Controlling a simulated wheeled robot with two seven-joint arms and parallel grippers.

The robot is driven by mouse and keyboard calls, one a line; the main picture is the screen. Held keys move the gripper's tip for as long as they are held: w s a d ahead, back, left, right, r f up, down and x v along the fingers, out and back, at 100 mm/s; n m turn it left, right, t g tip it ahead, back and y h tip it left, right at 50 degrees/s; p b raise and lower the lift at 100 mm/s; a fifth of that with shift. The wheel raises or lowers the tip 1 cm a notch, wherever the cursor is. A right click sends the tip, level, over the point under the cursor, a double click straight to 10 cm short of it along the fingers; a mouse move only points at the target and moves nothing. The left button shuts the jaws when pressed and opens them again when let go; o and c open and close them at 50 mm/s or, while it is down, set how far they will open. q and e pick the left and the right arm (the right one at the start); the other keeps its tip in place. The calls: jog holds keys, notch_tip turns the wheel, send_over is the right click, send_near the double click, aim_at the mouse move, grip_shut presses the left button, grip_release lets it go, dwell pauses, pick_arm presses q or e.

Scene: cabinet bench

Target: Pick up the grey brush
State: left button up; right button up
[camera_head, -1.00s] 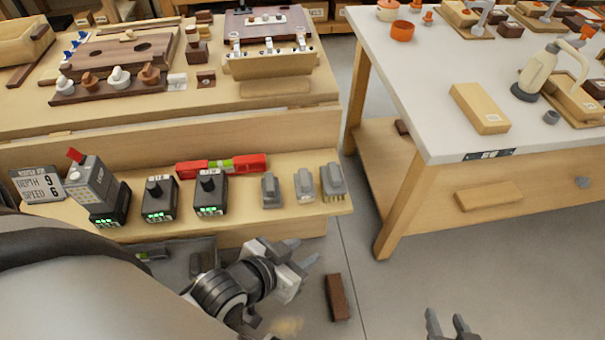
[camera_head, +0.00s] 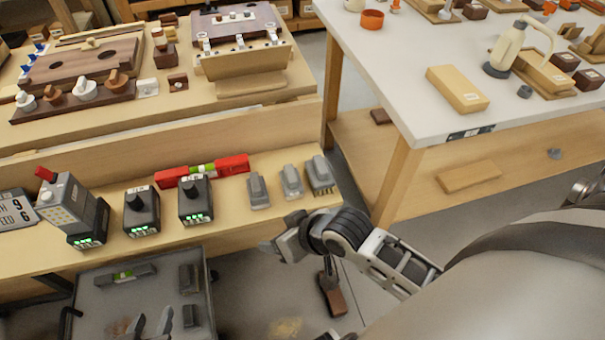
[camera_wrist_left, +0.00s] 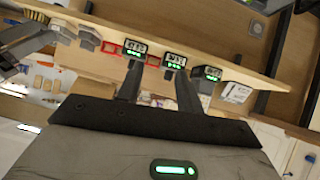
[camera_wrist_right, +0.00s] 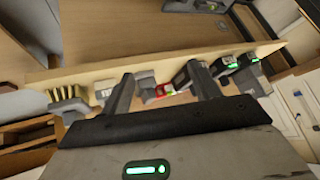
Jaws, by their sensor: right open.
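The grey brush (camera_head: 320,175) with yellow bristles lies at the right end of the low wooden shelf, beside other grey blocks. In the right wrist view the brush (camera_wrist_right: 68,103) is at the left, outside the fingers. My right gripper (camera_wrist_right: 162,73) is open and empty; in the head view its arm comes from the right and its wrist is just in front of the shelf, below the brush, fingertips not clear. My left gripper (camera_head: 152,322) is at the bottom left over the grey tray, its fingers apart and empty. In the left wrist view the brush (camera_wrist_left: 30,28) is at top left.
Two grey blocks (camera_head: 275,185) stand left of the brush, with black devices (camera_head: 195,200) and a red-green level (camera_head: 203,170) further left. A grey tray (camera_head: 90,310) with items is below the shelf. A white table (camera_head: 390,60) stands right. A brown block (camera_head: 331,295) lies on the floor.

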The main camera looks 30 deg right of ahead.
aim_at(319, 163)
jog(key=w+d+g, duration=0.1)
jog(key=w+d, duration=0.1)
jog(key=w+d+r+g+h+b, duration=0.1)
jog(key=w+d+g, duration=0.1)
jog(key=w, duration=0.1)
jog(key=w+d+m+g+h+b, duration=0.1)
jog(key=w+d, duration=0.1)
jog(key=w, duration=0.1)
jog(key=shift+w+d+r+g, duration=0.1)
jog(key=shift+d+r+g, duration=0.05)
jog(key=shift+g, duration=0.15)
jog(key=w+d+r+m+g+h+b, duration=0.1)
jog(key=w+d+r+m+g+h, duration=0.25)
jog(key=d+r, duration=0.6)
jog(key=shift+t+y, duration=0.45)
jog(key=shift+y, duration=0.3)
jog(key=f, duration=0.3)
jog(key=w+f+b, duration=0.1)
jog(key=f, duration=0.3)
jog(key=f+b, duration=0.1)
jog(key=f, duration=0.2)
jog(key=shift+w+d+f, duration=0.15)
jog(key=shift+w+d, duration=0.2)
jog(key=shift+d, duration=0.05)
jog(key=f, duration=0.3)
jog(key=f+b, duration=0.1)
jog(key=f, duration=0.1)
jog(key=shift+s, duration=0.25)
jog(key=c, duration=0.8)
